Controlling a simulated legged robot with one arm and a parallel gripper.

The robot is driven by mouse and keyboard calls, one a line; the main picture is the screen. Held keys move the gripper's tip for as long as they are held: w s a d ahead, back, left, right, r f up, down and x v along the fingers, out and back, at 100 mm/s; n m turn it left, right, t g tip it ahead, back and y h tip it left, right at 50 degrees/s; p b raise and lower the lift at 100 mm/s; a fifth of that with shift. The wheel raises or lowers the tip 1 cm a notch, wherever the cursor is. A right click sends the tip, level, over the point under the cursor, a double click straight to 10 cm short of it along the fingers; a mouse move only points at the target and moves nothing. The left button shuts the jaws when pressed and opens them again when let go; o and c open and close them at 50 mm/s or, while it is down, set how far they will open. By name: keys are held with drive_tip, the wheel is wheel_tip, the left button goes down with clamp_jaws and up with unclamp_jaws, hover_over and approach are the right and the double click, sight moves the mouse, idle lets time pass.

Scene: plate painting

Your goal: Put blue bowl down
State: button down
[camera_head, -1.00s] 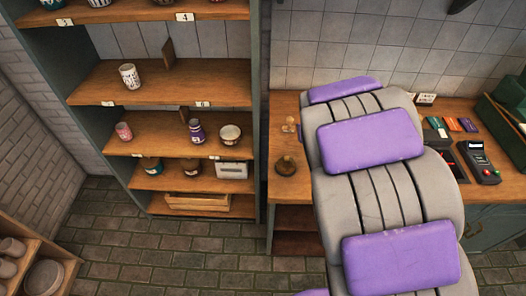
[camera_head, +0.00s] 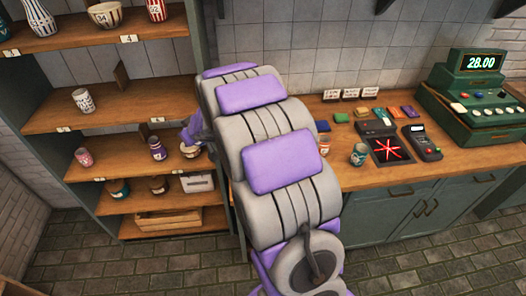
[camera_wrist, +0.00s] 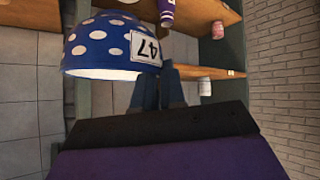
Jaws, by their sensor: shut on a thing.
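The blue bowl (camera_wrist: 95,48) has white dots and a white number label. It shows in the wrist view at upper left, its rim toward the bottom of the picture; this view looks upside down. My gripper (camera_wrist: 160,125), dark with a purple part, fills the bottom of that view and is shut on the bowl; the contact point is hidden. In the head view my grey and purple arm reaches toward the shelf unit, and the bowl is not visible there.
The wooden shelf unit (camera_head: 110,108) at left holds cups, jars and bowls. A counter (camera_head: 365,178) at right carries a green cash register (camera_head: 480,95), a card terminal (camera_head: 422,142) and a patterned cup (camera_head: 359,154). The tiled floor in front is open.

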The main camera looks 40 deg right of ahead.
drive_tip(key=shift+n, duration=0.3)
drive_tip(key=d, duration=0.5)
drive_tip(key=shift+w+d+f, duration=0.1)
drive_tip(key=shift+w+f, duration=0.25)
drive_tip(key=shift+f, duration=0.05)
drive_tip(key=s+d+f+n+y, duration=0.1)
drive_tip(key=s+d+f, duration=0.25)
drive_tip(key=d, duration=0.65)
drive_tip(key=s+d+f+n+y, duration=0.15)
drive_tip(key=s+d, duration=0.25)
drive_tip(key=d, duration=0.6)
drive_tip(key=shift+m+h, duration=0.25)
drive_tip(key=shift+h, duration=0.1)
drive_tip(key=f+b, duration=0.2)
drive_tip(key=f, duration=0.8)
drive_tip(key=shift+s+b, duration=0.2)
drive_tip(key=shift+b, duration=0.2)
drive_tip(key=shift+a+f, duration=0.15)
drive_tip(key=shift+f, duration=0.2)
drive_tip(key=shift+a+r, duration=0.2)
drive_tip(key=shift+a, duration=0.25)
drive_tip(key=c, duration=1.6)
unclamp_jaws()
drive_tip(key=shift+f, duration=0.15)
drive_tip(key=o, duration=0.4)
drive_tip(key=shift+d+f, duration=0.1)
drive_tip(key=shift+d, duration=0.35)
drive_tip(key=shift+a, duration=0.1)
drive_tip(key=shift+a, duration=0.1)
